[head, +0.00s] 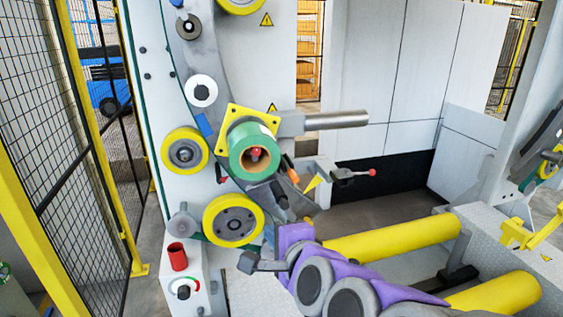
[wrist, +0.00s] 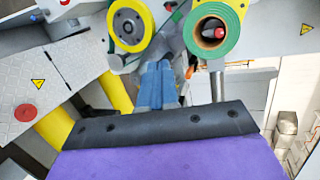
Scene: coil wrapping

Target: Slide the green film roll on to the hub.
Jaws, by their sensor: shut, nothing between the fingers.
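The green film roll (head: 243,164) is at the upper middle of the machine, in front of a yellow plate (head: 233,119). Its brown core faces out, and a red-tipped hub (head: 256,153) shows inside the opening. The roll sits around the hub; how deep it sits is hard to tell. In the wrist view the roll (wrist: 205,46) is at the upper right, with the red tip (wrist: 219,33) inside its core. My gripper (wrist: 158,68) shows as blue-grey fingers, shut and empty, below and left of the roll and apart from it.
Yellow rollers (head: 233,220) (head: 185,151) stand below and left of the roll. A metal bar (head: 336,120) sticks out to its right. Long yellow bars (head: 390,238) lie at the front right. A mesh fence (head: 85,150) bounds the left.

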